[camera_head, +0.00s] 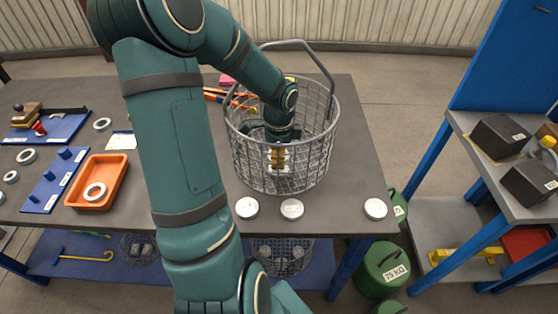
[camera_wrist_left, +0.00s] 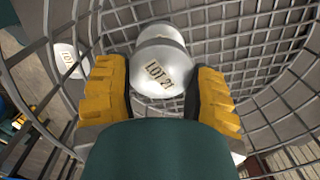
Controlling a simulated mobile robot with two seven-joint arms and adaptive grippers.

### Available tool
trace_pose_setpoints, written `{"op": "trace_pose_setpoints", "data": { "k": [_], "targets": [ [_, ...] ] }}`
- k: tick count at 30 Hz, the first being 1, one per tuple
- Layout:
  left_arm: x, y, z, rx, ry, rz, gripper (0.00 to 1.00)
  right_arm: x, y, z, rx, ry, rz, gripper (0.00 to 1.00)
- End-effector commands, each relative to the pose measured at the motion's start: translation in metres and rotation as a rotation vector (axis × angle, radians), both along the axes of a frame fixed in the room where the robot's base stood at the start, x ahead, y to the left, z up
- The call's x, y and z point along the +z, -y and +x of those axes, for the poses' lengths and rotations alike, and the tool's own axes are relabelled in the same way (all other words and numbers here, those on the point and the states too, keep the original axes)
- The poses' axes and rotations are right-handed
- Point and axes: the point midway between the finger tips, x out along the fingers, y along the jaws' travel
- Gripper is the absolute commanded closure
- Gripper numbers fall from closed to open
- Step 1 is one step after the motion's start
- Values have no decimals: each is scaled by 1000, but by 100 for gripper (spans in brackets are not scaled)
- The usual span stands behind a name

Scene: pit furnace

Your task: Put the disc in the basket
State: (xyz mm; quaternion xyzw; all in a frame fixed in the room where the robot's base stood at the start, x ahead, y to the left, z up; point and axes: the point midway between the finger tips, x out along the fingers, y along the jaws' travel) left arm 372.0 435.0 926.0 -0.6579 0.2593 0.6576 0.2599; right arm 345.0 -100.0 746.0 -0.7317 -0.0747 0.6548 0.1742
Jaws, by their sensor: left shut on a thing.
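The wire basket (camera_head: 240,160) stands upright on the dark table, its handle raised at the back. My left gripper (camera_head: 279,158) reaches down inside it through the open top. In the left wrist view the yellow fingers of this gripper (camera_wrist_left: 165,95) are shut on a silvery disc (camera_wrist_left: 160,72) marked LOT 21, with the basket mesh (camera_wrist_left: 255,40) around it. Another pale rounded shape (camera_wrist_left: 160,36) lies just beyond it; I cannot tell whether it is a second disc. The mesh partly hides the gripper in the head view. My right gripper is not in view.
White discs lie on the table's front edge: one left (camera_head: 247,207), one in the middle (camera_head: 292,209), one right (camera_head: 375,208). An orange tray (camera_head: 117,178) holds a ring (camera_head: 95,193).

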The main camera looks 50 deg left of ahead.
Motion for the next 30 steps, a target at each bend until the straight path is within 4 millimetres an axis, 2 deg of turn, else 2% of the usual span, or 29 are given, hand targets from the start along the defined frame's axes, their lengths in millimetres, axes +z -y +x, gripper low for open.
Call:
{"op": "trace_pose_setpoints", "data": {
  "k": [1,5,13,29,30],
  "targets": [
    [-12,0,0,0,-1,-1,85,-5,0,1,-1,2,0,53],
    [-26,0,0,0,0,-1,85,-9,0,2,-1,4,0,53],
    [-25,0,0,0,1,0,85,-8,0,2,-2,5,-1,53],
    [-37,0,0,0,1,-1,85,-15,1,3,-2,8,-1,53],
    [-37,0,0,0,0,0,29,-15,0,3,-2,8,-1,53]
  ]
}}
